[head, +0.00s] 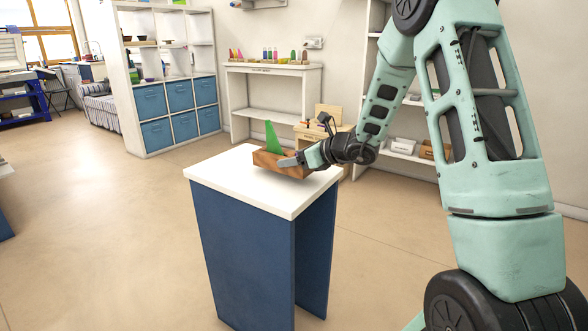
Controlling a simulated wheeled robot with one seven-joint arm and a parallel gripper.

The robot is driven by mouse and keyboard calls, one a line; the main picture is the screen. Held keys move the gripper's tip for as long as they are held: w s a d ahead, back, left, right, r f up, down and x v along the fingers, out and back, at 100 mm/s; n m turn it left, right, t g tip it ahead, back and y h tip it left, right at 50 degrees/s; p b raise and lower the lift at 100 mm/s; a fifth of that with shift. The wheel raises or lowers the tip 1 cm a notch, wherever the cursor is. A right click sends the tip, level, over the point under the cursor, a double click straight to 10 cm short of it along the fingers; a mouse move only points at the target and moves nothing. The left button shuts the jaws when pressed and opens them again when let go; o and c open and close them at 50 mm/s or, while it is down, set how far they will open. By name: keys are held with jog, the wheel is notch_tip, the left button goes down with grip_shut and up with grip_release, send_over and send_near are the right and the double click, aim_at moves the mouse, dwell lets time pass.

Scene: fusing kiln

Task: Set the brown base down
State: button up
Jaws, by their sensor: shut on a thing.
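The brown base (273,166) is a wooden block over the white top of a blue-sided table (228,181). A green upright piece (273,140) stands on or just behind it. My gripper (290,160) reaches in from the right and is shut on the base at its right side. The base is at or very close to the tabletop; I cannot tell whether it touches.
The front and left of the tabletop are clear. Behind stand a white shelf unit (271,68) with colored items on top and a cubby shelf with blue bins (152,101). A small wooden box (322,112) shows behind my gripper. Open floor surrounds the table.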

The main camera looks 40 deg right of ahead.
notch_tip(320, 180, down, 2)
jog(key=shift+f, duration=0.25)
jog(key=shift+r, duration=0.1)
jog(key=o, duration=1)
jog(key=shift+o, duration=0.2)
